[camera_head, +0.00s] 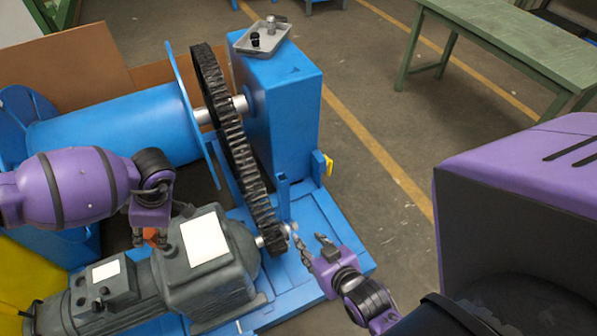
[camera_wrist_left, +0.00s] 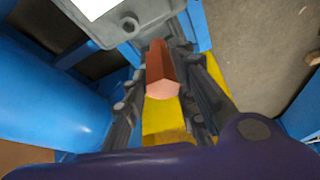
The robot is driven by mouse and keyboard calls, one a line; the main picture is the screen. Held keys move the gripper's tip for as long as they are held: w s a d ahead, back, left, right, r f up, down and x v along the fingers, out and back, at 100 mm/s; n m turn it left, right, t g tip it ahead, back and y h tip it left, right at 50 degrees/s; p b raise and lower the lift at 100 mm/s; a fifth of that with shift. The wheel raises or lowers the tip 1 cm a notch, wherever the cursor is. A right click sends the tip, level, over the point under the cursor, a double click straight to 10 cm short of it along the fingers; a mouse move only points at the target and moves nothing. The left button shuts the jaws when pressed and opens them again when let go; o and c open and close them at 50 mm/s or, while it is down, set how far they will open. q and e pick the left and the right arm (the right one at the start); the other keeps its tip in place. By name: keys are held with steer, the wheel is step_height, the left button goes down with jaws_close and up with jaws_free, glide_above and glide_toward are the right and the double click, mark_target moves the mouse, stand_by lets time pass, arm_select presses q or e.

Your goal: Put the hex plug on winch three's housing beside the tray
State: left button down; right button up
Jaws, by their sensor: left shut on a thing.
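The hex plug (camera_wrist_left: 160,72), an orange-brown six-sided piece, is between the fingers of my left gripper (camera_wrist_left: 162,105) in the left wrist view. In the head view my left gripper (camera_head: 150,238) is shut on it, above the left side of the grey motor, with only a bit of orange showing. The tall blue housing (camera_head: 290,100) stands at the upper middle. The shallow tray (camera_head: 243,51) lies on its top, with free blue surface in front of it. My right gripper (camera_head: 314,247) is open and looks empty, close to the lower end of the chain.
A black chain (camera_head: 230,130) runs from the blue drum (camera_head: 120,135) side down to the grey motor (camera_head: 205,265), between my left gripper and the housing. The tray holds small black and metal parts (camera_head: 271,24). A green table (camera_head: 510,45) stands at the upper right.

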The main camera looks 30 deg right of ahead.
arm_select(q)
steer(key=s+d, duration=0.2)
steer(key=s, duration=0.6)
steer(key=shift+s+d, duration=0.25)
steer(key=shift+s, duration=0.15)
